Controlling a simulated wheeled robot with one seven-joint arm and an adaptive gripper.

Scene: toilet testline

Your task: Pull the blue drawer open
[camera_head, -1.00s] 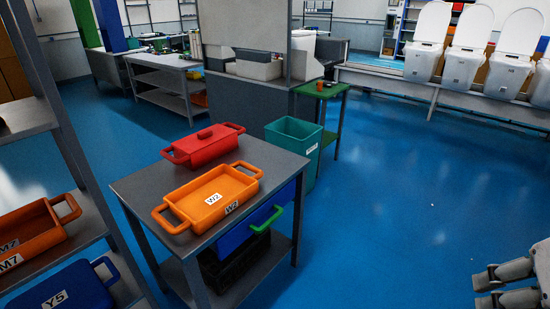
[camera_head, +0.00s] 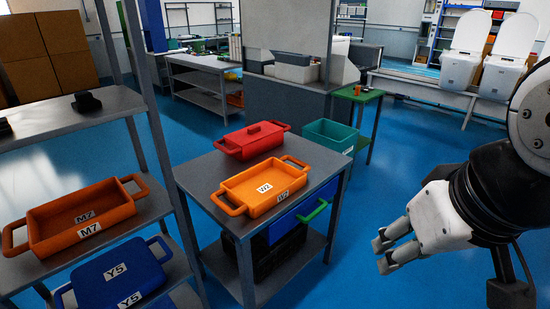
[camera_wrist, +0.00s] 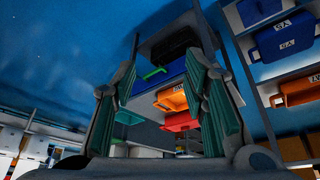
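The blue drawer (camera_head: 290,224) sits under the top of the grey table (camera_head: 196,178), with a green handle (camera_head: 314,211) on its front. It looks closed. In the wrist view the blue drawer (camera_wrist: 172,76) and its green handle (camera_wrist: 154,74) appear upside down between my fingers. My gripper (camera_head: 384,255) is to the right of the table, apart from the handle. In the wrist view my gripper (camera_wrist: 166,75) has its two green-padded fingers spread wide with nothing between them.
An orange tray W2 (camera_head: 232,190) and a red lidded box (camera_head: 232,145) stand on the table. A teal bin (camera_head: 340,132) is behind it. A shelf at left holds an orange tray M7 (camera_head: 60,240) and a blue box Y5 (camera_head: 95,275). Blue floor right of the table is free.

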